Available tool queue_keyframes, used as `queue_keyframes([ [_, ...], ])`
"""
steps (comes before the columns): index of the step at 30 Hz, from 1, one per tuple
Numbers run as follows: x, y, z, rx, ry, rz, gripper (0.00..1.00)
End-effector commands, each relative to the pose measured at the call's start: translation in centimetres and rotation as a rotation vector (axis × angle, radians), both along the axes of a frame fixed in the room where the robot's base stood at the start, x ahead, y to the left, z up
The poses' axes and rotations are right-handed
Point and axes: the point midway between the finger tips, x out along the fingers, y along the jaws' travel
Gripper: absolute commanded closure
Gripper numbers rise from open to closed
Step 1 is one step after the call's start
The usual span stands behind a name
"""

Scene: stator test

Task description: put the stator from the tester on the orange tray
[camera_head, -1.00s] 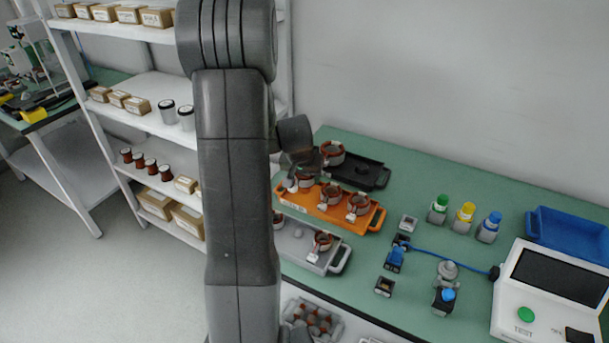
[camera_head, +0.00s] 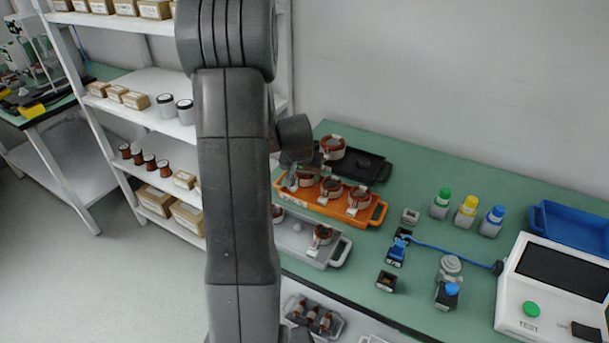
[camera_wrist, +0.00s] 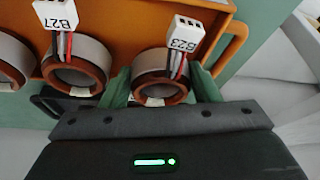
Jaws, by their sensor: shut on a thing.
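The orange tray (camera_head: 350,213) lies on the green bench and bears several copper-and-white stators in a row. My gripper (camera_wrist: 163,82) has its green fingers on both sides of the end stator (camera_wrist: 158,88), labelled about B23, and is shut on it. This stator is at the tray's handle end, at or just above its surface; I cannot tell if it touches. Beside it sits stator B27 (camera_wrist: 77,73), apart from it. In the head view my arm hides most of the gripper. The white tester (camera_head: 550,285) is at right, with no stator seen at its grey fixture (camera_head: 450,268).
A black tray (camera_head: 368,168) with one stator (camera_head: 332,147) lies behind the orange tray. A grey tray (camera_head: 325,255) with stators lies in front. Coloured-cap bottles (camera_head: 465,212), a blue bin (camera_head: 572,232) and a blue cable (camera_head: 445,253) are to the right. A white shelf stands left.

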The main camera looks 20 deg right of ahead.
Motion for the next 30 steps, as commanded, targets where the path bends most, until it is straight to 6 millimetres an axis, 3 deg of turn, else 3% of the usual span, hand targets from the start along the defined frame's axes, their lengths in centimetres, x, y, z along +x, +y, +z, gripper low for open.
queue_keyframes([
  [26, 0.04, -0.01, -0.41, -0.001, -0.002, 0.0, 0.78],
  [27, 0.03, -0.02, -0.42, -0.001, -0.002, 0.0, 0.4],
  [29, 0.04, -0.01, -0.42, -0.001, -0.002, 0.0, 0.3],
  [30, 0.03, -0.01, -0.42, -0.001, -0.002, 0.0, 0.3],
])
